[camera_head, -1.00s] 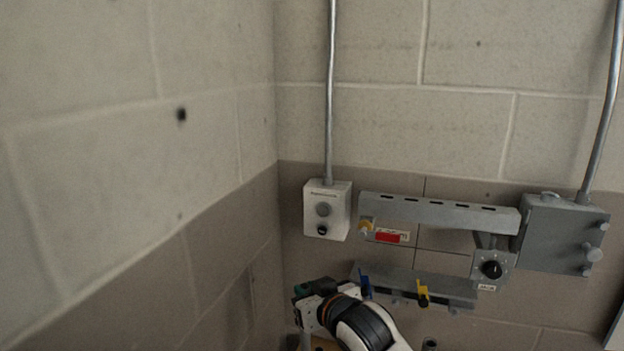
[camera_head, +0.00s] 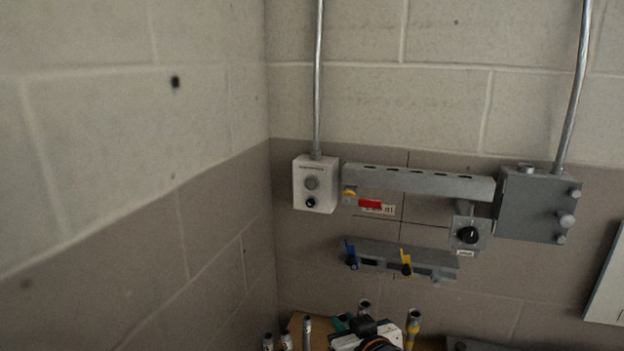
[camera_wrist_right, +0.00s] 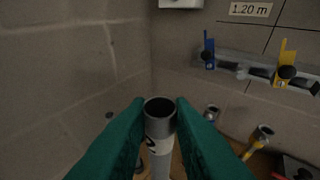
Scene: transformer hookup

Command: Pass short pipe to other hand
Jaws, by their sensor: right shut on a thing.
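My right gripper (camera_head: 348,324) is low at the bottom of the head view, above a wooden surface. In the right wrist view its green fingers (camera_wrist_right: 159,112) are shut on a pipe (camera_wrist_right: 160,128), one on each side near its top. This pipe is grey-white with an open dark upper end and a dark mark on its side. It points up toward the camera; its lower end is hard to make out. In the head view I cannot clearly pick out the held pipe. My left gripper is in neither current view.
Several pipes stand at the bottom of the head view, including one with a yellow band (camera_head: 412,330) and a thin one (camera_head: 307,331). Behind, a wall rack (camera_head: 420,184), a lower rail with blue and yellow levers (camera_head: 405,262), a white switch box (camera_head: 316,184) and a grey box (camera_head: 540,205) are mounted.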

